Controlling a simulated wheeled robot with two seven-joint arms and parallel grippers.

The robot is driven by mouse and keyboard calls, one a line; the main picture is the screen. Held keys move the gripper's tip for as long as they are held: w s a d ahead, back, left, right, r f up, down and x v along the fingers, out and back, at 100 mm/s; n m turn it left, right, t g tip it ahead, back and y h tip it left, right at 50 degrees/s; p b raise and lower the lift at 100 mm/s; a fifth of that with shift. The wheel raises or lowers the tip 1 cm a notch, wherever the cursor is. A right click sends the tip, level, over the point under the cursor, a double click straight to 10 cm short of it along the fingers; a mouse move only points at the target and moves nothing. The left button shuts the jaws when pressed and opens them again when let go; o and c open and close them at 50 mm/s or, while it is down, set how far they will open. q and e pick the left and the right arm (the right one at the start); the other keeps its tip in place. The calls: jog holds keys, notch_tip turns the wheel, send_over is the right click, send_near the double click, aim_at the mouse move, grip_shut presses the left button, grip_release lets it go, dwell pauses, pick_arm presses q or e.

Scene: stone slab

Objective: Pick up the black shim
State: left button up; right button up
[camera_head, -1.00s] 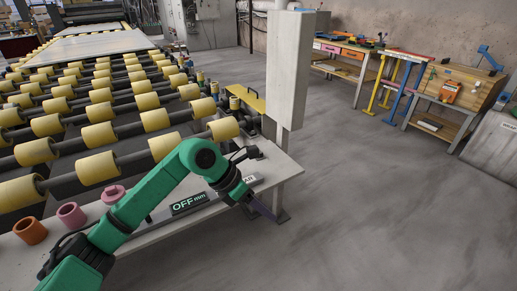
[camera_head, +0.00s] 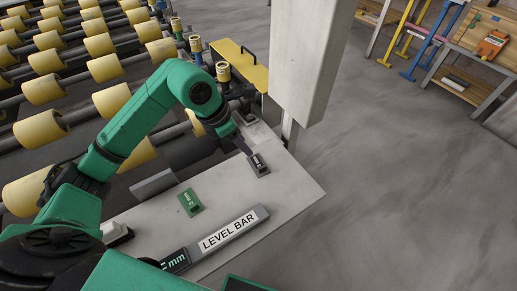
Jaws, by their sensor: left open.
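A small dark block with a pale label, which looks like the black shim (camera_head: 259,165), lies on the pale slab (camera_head: 290,190) near its far right part. My left gripper (camera_head: 246,147) is open and angled down just behind and to the left of this block. A dark finger comes close to the block's far edge; I cannot tell whether it touches. The far finger is mostly hidden. A green labelled shim (camera_head: 190,202) lies nearer, to the left. My right gripper is not in view.
A grey level bar (camera_head: 230,235) lies across the front of the slab. A grey block (camera_head: 153,186) stands left of the green shim. A white post (camera_head: 312,60) rises behind the slab, beside a yellow plate (camera_head: 240,65). Rollers (camera_head: 105,68) fill the left.

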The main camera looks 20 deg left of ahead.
pick_arm(q)
jog(key=p, duration=0.1)
send_near(262, 167)
jog(key=f, duration=0.1)
jog(key=x, duration=0.3)
jog(key=p+x, duration=0.1)
jog(key=x, duration=0.3)
jog(key=shift+w+d+p, duration=0.15)
jog(key=shift+d+p, duration=0.1)
jog(key=shift+p, duration=0.05)
jog(key=shift+f, duration=0.3)
jog(key=shift+w+f, duration=0.1)
jog(key=shift+w, duration=0.05)
jog(key=c, duration=0.6)
grip_shut()
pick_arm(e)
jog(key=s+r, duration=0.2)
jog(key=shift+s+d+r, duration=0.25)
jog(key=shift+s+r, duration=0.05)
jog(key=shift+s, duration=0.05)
